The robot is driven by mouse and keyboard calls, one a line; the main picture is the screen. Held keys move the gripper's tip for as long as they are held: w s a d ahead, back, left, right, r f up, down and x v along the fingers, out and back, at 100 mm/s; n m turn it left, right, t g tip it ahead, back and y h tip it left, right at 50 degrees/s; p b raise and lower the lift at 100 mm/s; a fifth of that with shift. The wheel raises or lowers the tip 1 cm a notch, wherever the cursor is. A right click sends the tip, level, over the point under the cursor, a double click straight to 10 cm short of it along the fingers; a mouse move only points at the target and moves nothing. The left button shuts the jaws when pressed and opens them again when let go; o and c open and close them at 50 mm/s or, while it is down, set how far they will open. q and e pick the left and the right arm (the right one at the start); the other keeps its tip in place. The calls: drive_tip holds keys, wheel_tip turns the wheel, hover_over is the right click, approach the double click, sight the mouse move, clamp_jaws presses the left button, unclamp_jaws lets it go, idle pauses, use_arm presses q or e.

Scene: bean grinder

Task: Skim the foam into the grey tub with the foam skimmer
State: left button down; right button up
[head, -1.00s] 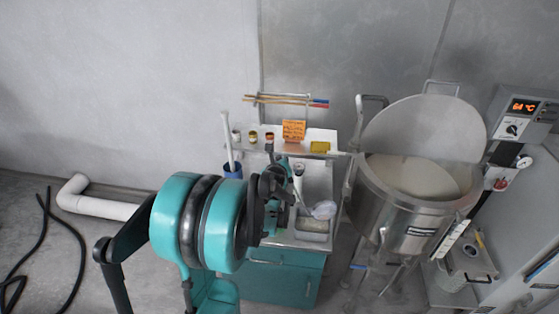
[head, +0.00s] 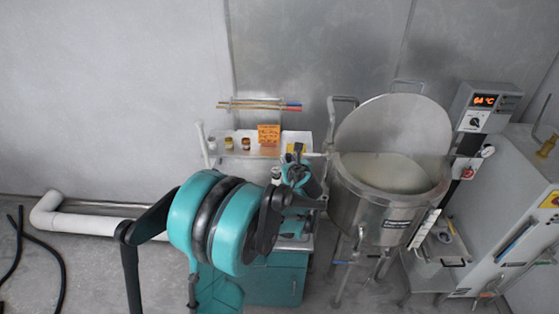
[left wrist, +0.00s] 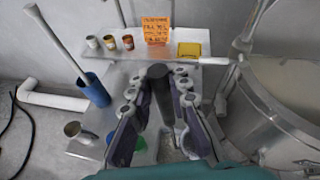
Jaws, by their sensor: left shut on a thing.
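My left gripper (head: 300,174) is over the bench beside the kettle. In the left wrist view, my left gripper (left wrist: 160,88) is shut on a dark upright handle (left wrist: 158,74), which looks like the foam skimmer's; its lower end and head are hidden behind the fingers. The steel kettle (head: 372,218) stands right of the gripper with its lid raised, and pale liquid or foam (head: 395,172) fills much of it. The kettle also shows in the left wrist view (left wrist: 270,115). I cannot make out the grey tub clearly. My right gripper is out of view.
A shelf behind carries small jars (left wrist: 110,42), an orange note (left wrist: 156,30) and a yellow sponge (left wrist: 189,49). A blue holder (left wrist: 92,88) with a white-handled tool and a metal cup (left wrist: 78,130) are at left. A control box (head: 484,106) is right of the kettle.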

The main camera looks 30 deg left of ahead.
use_arm(q)
wheel_tip(320, 180, up, 6)
drive_tip(key=w+d+p, duration=0.1)
drive_tip(key=p, duration=0.2)
drive_tip(key=shift+d+m+p, duration=0.3)
drive_tip(key=shift+d+p, duration=0.05)
drive_tip(key=shift+p, duration=0.05)
drive_tip(key=shift+f, duration=0.1)
idle(1.1)
